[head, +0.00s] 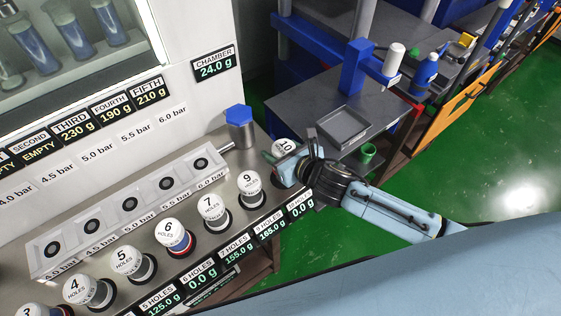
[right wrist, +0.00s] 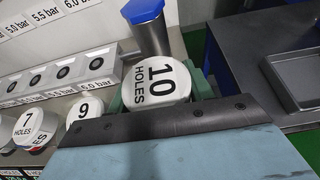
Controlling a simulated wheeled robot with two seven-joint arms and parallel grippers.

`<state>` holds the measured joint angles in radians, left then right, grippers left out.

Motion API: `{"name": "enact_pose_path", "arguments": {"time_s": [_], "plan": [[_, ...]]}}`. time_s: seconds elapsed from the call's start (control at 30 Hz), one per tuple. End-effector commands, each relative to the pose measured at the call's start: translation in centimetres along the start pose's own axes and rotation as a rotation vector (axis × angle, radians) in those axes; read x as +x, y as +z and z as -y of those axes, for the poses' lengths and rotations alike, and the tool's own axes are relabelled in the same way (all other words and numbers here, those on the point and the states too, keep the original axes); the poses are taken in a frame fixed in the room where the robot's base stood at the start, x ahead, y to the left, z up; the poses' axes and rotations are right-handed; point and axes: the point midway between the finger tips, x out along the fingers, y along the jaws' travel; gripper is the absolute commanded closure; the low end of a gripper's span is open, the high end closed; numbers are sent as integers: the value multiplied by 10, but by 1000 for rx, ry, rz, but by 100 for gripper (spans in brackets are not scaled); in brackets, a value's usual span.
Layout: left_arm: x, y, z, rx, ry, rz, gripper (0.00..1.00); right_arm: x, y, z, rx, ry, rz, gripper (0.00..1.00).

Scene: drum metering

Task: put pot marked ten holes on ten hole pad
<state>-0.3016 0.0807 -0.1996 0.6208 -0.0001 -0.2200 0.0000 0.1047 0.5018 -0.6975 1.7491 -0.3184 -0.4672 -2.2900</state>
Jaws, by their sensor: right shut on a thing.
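The pot marked ten holes (head: 283,147) has a white lid reading "10 HOLES". My right gripper (head: 287,168) is shut on it at the right end of the steel bench. The pot also shows in the right wrist view (right wrist: 157,82), with its lid facing the camera and a green jaw beside it. The ten hole pad is hidden behind my gripper and arm; its display (head: 299,207) on the bench front reads 0.0 g. I cannot tell whether the pot touches the bench. My left gripper is not in view.
Pots marked 9 (head: 250,187), 7 (head: 212,210), 6 (head: 173,235) and lower numbers stand in a row to the left. A blue-topped steel cylinder (head: 240,128) stands behind the held pot.

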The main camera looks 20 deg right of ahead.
Motion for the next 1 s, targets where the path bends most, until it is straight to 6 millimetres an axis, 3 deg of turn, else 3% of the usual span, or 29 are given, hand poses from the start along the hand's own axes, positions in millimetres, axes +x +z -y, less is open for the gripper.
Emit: {"name": "enact_pose_path", "arguments": {"time_s": [0.3,0.73,0.77,0.9,1.0], "plan": [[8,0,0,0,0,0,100,15,-34,0,1,0,3,81],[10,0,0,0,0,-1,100,18,-40,0,-2,0,4,81],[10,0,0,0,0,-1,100,17,-41,0,-2,0,2,46],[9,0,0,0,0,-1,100,17,-40,0,-1,0,1,28],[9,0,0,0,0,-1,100,17,-40,0,-1,0,1,27]]}}
